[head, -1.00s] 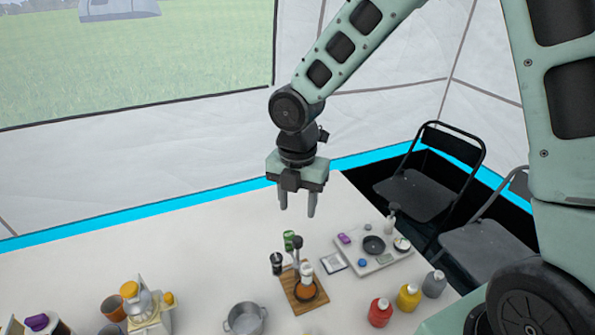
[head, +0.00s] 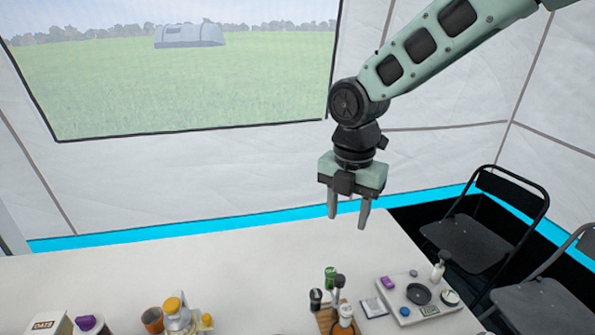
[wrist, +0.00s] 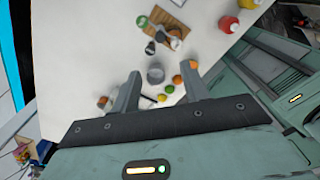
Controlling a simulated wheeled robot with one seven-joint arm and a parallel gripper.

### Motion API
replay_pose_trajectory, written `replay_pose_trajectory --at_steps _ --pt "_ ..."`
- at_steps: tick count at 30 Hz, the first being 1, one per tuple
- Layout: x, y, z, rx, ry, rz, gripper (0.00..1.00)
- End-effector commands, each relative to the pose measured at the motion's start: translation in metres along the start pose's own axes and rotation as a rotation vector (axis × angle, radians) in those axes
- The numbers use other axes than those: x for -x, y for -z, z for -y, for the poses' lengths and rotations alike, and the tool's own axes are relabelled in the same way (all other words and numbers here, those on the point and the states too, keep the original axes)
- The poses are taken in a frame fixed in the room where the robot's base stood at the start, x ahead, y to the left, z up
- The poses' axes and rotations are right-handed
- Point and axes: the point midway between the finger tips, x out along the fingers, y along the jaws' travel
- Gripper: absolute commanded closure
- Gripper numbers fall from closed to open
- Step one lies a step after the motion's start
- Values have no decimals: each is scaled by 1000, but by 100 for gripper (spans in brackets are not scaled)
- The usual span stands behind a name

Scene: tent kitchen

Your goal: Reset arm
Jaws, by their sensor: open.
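My gripper (head: 348,208) hangs pointing down, open and empty, high above the far right part of the white table (head: 240,245) in the head view. Its two fingers are apart with nothing between them. The wrist view also shows my gripper (wrist: 160,88), with the table and its items well below the fingertips.
A wooden board (head: 327,320) with bottles stands below my gripper. A grey tray (head: 425,300) with small items lies to its right. Jars and cups, such as a brown cup (head: 152,318), stand at the front left. Black folding chairs (head: 470,240) stand beyond the table's right edge.

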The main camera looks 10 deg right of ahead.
Motion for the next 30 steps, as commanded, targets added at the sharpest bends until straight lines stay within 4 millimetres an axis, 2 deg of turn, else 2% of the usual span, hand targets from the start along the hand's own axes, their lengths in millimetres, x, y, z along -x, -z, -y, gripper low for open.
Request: replay_pose_trajectory --at_steps 4,8,15,21,25,30 --pt "0 14 2 -66 4 0 55" --pt "1 50 12 -276 10 3 55" --pt "1 125 48 -848 7 -1 55" --pt "-1 171 84 -1315 -1 -26 55" --pt "-2 188 101 -1532 1 -44 55" --pt "-5 197 111 -1668 4 -59 55"
